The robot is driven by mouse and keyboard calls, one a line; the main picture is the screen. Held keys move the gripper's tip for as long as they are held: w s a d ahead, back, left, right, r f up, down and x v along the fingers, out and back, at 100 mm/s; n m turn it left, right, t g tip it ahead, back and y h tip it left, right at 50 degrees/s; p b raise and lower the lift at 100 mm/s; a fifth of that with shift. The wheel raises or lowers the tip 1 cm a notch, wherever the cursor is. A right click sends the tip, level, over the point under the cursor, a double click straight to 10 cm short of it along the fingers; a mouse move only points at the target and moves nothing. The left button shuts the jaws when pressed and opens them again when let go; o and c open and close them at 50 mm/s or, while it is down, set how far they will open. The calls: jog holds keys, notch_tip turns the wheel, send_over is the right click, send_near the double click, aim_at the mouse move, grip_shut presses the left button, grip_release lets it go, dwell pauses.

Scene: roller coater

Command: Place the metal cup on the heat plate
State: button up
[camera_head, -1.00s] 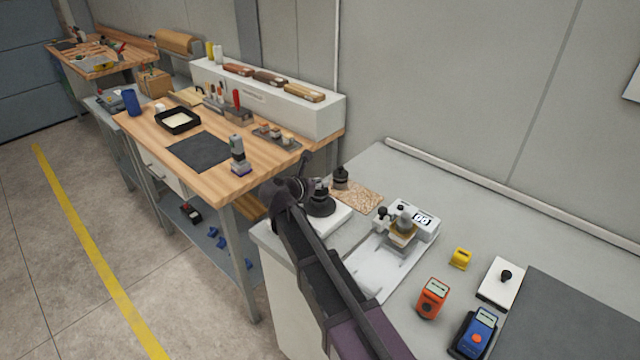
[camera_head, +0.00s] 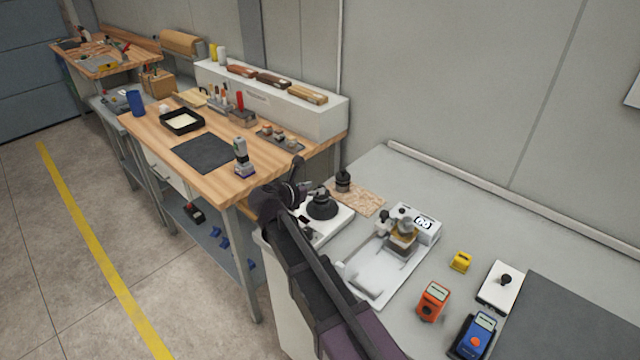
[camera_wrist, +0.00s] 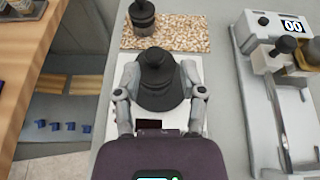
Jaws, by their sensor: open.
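A dark, cone-shaped metal piece with a knob (camera_wrist: 157,75) stands upright on a white plate unit (camera_wrist: 188,128) with a small dark panel; I cannot tell for sure that these are the metal cup and the heat plate. In the head view the dark piece (camera_head: 322,206) sits on the white unit (camera_head: 338,222). My gripper (camera_wrist: 161,72) is open, its fingers to the left and right of the dark piece. I cannot tell whether they touch it. In the head view my gripper (camera_head: 287,194) is partly hidden behind my arm.
A second dark knobbed piece (camera_head: 343,181) stands on a speckled board (camera_head: 366,200) behind. The roller coater (camera_head: 388,262) with its "00" display stands to the right. An orange meter (camera_head: 432,300), a blue meter (camera_head: 472,335) and a yellow block (camera_head: 460,261) lie farther right.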

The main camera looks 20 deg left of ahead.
jog(key=p+v, duration=0.2)
jog(key=v, duration=0.5)
jog(key=shift+s, duration=0.2)
jog(key=shift+r, duration=0.1)
dwell(1.2)
